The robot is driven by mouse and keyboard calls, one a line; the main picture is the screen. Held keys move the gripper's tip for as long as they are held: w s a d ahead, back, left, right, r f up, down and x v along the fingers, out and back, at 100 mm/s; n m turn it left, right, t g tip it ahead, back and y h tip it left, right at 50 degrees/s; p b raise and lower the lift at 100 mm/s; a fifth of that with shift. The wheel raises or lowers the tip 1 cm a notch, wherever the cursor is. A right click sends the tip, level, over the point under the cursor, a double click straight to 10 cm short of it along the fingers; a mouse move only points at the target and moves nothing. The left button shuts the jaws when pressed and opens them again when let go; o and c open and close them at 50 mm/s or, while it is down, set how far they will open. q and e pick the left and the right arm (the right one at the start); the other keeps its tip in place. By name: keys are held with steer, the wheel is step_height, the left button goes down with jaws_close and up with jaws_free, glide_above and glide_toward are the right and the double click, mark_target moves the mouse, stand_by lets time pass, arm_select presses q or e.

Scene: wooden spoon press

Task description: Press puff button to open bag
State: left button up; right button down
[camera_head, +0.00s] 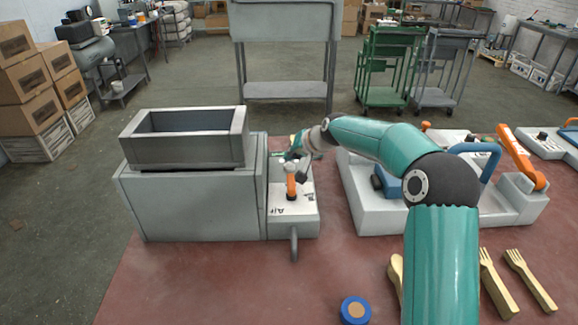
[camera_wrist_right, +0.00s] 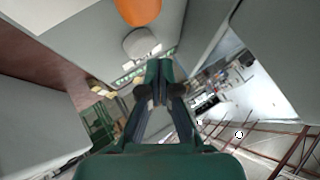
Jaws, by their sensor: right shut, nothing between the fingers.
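A grey machine (camera_head: 190,200) with an open-topped hopper (camera_head: 185,150) stands on the left of the red table. Its side panel (camera_head: 300,207) carries dark lettering and an orange post with a pale cap (camera_head: 291,185). My right gripper (camera_head: 284,155) is over the far part of this panel, beyond the orange post, and is shut and empty. In the right wrist view its closed fingertips (camera_wrist_right: 159,66) are close to a grey round cap (camera_wrist_right: 138,44) with an orange part (camera_wrist_right: 139,10) behind it. I cannot tell whether they touch. No bag or clearly marked puff button is visible. My left gripper is out of view.
A pale machine (camera_head: 365,205) with blue and orange handles stands to the right, partly behind my right arm. Wooden forks (camera_head: 528,277) and a blue round item (camera_head: 355,310) lie at the front. The table between the grey machine and the blue item is clear.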

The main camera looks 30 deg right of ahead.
mark_target(291, 166)
steer(key=shift+f, duration=0.15)
stand_by(0.7)
steer(key=shift+f+b, duration=0.25)
steer(key=shift+b, duration=0.15)
steer(key=shift+f+b, duration=0.5)
steer(key=shift+f, duration=0.05)
stand_by(0.5)
stand_by(0.4)
steer(key=shift+r+p, duration=0.85)
steer(key=shift+r, duration=0.15)
steer(key=shift+r+p, duration=2.05)
steer(key=shift+r, duration=0.5)
